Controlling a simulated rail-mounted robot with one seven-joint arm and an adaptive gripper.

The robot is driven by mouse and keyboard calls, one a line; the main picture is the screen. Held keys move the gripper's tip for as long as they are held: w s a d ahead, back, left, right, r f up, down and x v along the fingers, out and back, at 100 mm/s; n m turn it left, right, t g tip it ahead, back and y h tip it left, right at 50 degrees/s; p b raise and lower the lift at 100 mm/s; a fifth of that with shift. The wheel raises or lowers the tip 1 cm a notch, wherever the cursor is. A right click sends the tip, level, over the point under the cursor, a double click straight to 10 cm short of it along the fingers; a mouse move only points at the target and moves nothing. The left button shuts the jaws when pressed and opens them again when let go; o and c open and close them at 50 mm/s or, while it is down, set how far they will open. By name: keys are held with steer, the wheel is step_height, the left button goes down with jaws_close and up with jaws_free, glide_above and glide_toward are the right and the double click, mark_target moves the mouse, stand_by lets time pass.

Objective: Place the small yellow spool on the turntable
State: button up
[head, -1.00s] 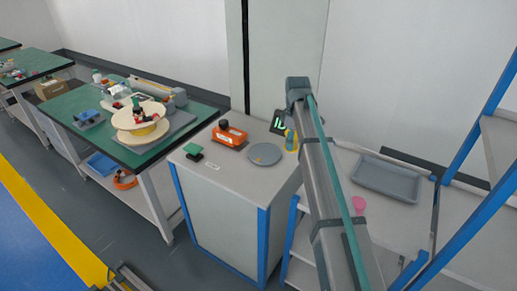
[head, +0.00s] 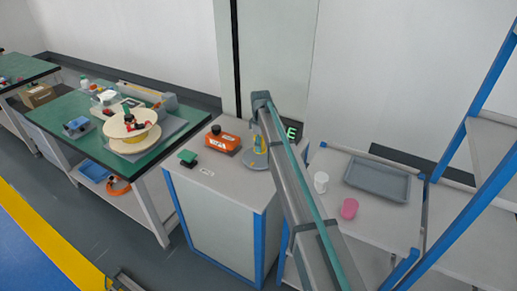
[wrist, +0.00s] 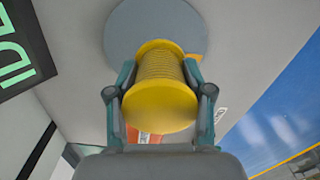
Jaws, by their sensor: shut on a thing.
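The small yellow spool (wrist: 160,85) is between the two fingers of my gripper (wrist: 160,72) in the wrist view, and the gripper is shut on it. The spool's near flange faces the camera. The grey round turntable (wrist: 128,30) lies just beyond the spool, which covers part of it. In the head view the turntable (head: 251,161) is on the light cabinet top, and the yellow spool (head: 257,142) shows over it, partly hidden by my arm. I cannot tell whether the spool touches the turntable.
An orange device (head: 222,141) and a green item (head: 187,158) sit left of the turntable. A display (head: 292,131) stands behind my arm. A white cup (head: 320,182), a pink cup (head: 349,208) and a grey tray (head: 376,180) are at right. A large reel (head: 131,132) stands on the green bench.

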mark_target(259, 157)
steer(key=shift+w+a+f+p, duration=0.25)
steer(key=shift+f+p, duration=0.05)
steer(key=shift+f, duration=0.2)
steer(key=shift+w+a+f+p, duration=0.2)
steer(key=shift+a+f+p, duration=0.05)
steer(key=shift+f, duration=0.2)
steer(key=shift+f+p, duration=0.55)
steer(key=shift+f, duration=0.8)
steer(key=shift+f, duration=0.15)
steer(key=o, duration=1.2)
steer(key=shift+o, duration=0.2)
step_height(259, 157, up, 12)
steer(key=b, duration=0.4)
steer(key=shift+r, duration=0.2)
